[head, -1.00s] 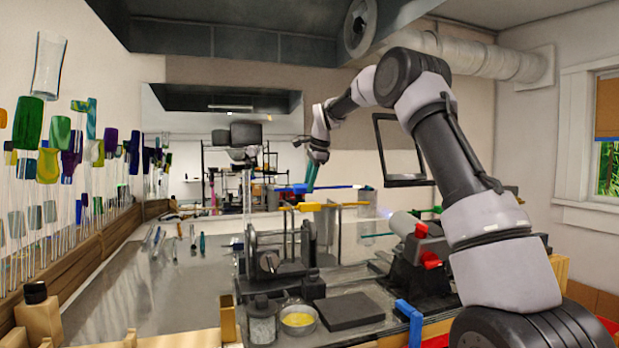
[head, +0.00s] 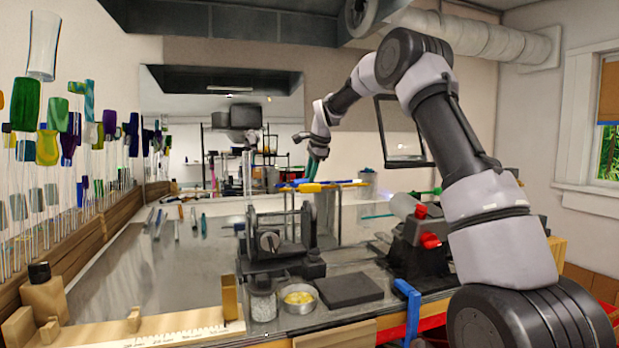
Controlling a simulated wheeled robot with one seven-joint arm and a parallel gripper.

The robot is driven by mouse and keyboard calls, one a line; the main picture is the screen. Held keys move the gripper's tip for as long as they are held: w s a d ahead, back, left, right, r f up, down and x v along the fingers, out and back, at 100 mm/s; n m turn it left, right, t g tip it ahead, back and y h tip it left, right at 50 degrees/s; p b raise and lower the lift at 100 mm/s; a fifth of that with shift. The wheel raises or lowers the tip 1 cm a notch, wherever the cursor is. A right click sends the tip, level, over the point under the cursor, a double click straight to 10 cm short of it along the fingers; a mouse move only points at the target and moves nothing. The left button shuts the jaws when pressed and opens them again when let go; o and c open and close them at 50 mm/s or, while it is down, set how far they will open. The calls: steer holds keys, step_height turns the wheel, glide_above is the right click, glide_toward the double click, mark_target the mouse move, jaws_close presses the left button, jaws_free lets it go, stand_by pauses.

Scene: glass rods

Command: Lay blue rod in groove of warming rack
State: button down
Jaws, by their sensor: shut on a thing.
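My gripper (head: 311,178), with teal fingers pointing down, is shut on the thin blue rod (head: 346,182) near its middle. The rod lies roughly level across the picture. The warming rack (head: 338,215) appears as a grey metal stand behind the dark bench machine, partly hidden by it. A yellow rod (head: 311,188) lies across the rack's top. The blue rod shows just above the yellow one, nearly overlapping it in this view. I cannot tell whether the blue rod touches the rack or sits in a groove.
A dark bench machine (head: 272,243) stands in front of the rack. A black-and-grey torch unit with red knobs (head: 422,245) is to the right. A dark slab (head: 347,290) and a yellow-filled dish (head: 299,298) are at the front. Upright coloured pieces (head: 47,147) line the left.

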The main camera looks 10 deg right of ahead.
steer(key=c, duration=0.5)
jaws_free()
steer(key=v, duration=1)
steer(key=shift+r, duration=0.4)
steer(key=shift+s, duration=0.15)
steer(key=s+d+r+n+t, duration=0.1)
steer(key=s+d+r+n, duration=0.2)
steer(key=s, duration=0.8)
steer(key=s+d+r+n, duration=0.2)
steer(key=s+n, duration=0.1)
steer(key=s, duration=0.8)
steer(key=s+d+f+n, duration=0.1)
steer(key=s+f, duration=0.2)
steer(key=s, duration=0.4)
steer(key=s+d+f+n+t, duration=0.1)
steer(key=s+f+n, duration=0.1)
steer(key=s, duration=0.5)
steer(key=s+d+f+n+t, duration=0.1)
steer(key=s+d+f+n, duration=0.1)
steer(key=s, duration=0.4)
steer(key=shift+s+f, duration=0.4)
steer(key=shift+f, duration=0.4)
